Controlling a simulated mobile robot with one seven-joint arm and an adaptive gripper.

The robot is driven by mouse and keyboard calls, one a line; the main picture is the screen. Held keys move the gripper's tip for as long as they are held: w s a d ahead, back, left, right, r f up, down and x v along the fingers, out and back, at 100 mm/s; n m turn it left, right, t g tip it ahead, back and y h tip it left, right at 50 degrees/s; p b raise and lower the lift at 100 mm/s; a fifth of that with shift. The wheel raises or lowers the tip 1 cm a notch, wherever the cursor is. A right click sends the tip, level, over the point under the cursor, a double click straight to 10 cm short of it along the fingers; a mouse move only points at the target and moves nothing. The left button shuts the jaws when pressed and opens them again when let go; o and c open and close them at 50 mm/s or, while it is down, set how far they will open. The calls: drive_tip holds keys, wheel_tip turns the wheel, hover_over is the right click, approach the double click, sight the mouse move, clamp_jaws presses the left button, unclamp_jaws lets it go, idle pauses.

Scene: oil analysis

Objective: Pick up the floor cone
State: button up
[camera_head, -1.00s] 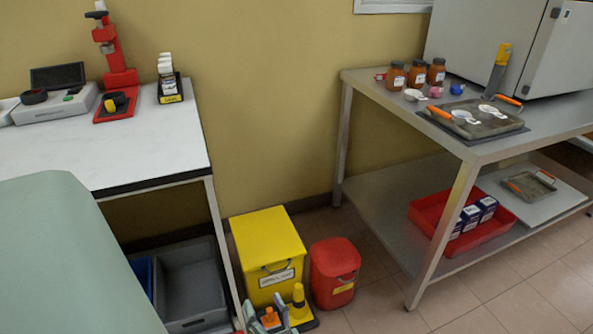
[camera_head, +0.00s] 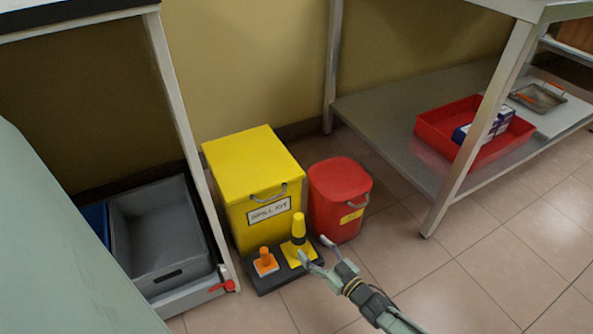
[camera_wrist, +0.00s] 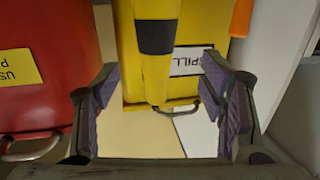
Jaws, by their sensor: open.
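A yellow cone with a black band (camera_head: 299,229) stands upright on a dark floor tray (camera_head: 267,286) in front of the yellow box. A smaller orange cone (camera_head: 264,258) stands to its left on the same tray. My gripper (camera_head: 315,252) is open and empty, at the right front of the yellow cone. In the wrist view, the yellow cone's banded shaft (camera_wrist: 156,75) shows upside down between the spread fingers of my gripper (camera_wrist: 160,95). I see no clear contact. The orange cone (camera_wrist: 241,18) shows at the upper right there.
The yellow spill kit box (camera_head: 263,190) stands behind the cones. A red bin (camera_head: 338,200) stands close on the right. A grey crate (camera_head: 160,235) sits under the left table. A metal shelf with a red tray (camera_head: 470,145) is at the right. The tiled floor in front is clear.

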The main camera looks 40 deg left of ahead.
sight(303, 236)
drive_tip(key=b+x, duration=0.1)
drive_tip(key=x, duration=0.3)
drive_tip(key=b+x, duration=0.1)
drive_tip(key=x, duration=0.3)
drive_tip(key=shift+w+a, duration=0.25)
drive_tip(key=shift+c, duration=0.5)
clamp_jaws()
